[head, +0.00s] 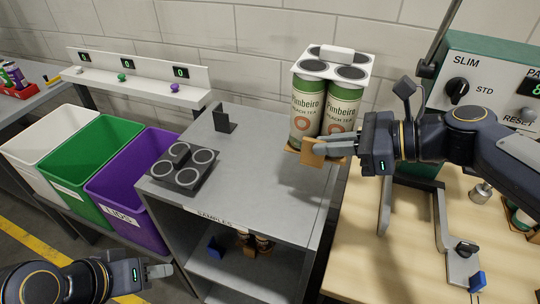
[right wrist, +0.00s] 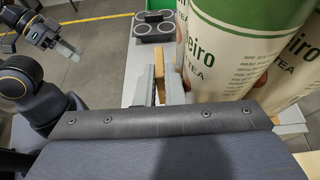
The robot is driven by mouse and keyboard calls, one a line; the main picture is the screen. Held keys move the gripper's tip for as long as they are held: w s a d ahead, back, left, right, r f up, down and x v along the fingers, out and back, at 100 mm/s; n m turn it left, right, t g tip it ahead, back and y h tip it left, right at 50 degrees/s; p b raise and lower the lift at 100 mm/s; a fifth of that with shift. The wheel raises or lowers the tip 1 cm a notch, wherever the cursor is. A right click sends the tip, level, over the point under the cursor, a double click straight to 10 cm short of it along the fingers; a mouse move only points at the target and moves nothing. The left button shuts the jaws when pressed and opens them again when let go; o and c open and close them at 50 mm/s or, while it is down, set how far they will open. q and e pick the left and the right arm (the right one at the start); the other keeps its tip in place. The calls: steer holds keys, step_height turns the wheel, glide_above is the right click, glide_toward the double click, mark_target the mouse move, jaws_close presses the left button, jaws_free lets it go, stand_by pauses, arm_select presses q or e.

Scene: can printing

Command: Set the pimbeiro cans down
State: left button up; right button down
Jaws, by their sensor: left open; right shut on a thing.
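Tall green-and-cream Pimbeiro cans (head: 308,108) stand upright and close together on a tan carrier (head: 294,152), under a white top piece (head: 336,55) with dark round discs. They are over the right part of the grey shelf top; I cannot tell whether the carrier touches it. My right gripper (head: 322,148) is shut on the carrier's tan tab (head: 311,154). The cans (right wrist: 240,45) fill the upper right of the right wrist view, beside the gripper (right wrist: 160,88). My left gripper (head: 160,271) is open and empty at the lower left, away from the cans.
The grey shelf top (head: 262,165) is clear in the middle. A dark holder with round sockets (head: 182,168) sits at its left, a black bracket (head: 223,120) at its back. White, green and purple bins (head: 135,185) stand left. A wooden bench (head: 370,240) with a machine (head: 490,75) stands right.

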mark_target(298, 151)
steer(key=w+a+f, duration=0.2)
steer(key=w+a, duration=0.1)
steer(key=w+a+f, duration=0.1)
steer(key=a, duration=0.1)
steer(key=shift+w+f, duration=0.1)
steer(key=shift+w, duration=0.15)
steer(key=w+a+f, duration=0.1)
steer(key=f, duration=0.2)
steer(key=w+a+f+b, duration=0.1)
steer(key=f, duration=0.1)
steer(key=shift+w+a, duration=0.3)
steer(key=shift+a, duration=0.05)
steer(key=shift+w+a+f+b, duration=0.1)
steer(key=shift+f+b, duration=0.1)
steer(key=shift+f, duration=0.7)
steer(key=shift+w+a+f+b, duration=0.1)
steer(key=shift+f+b, duration=0.1)
steer(key=shift+f, duration=0.65)
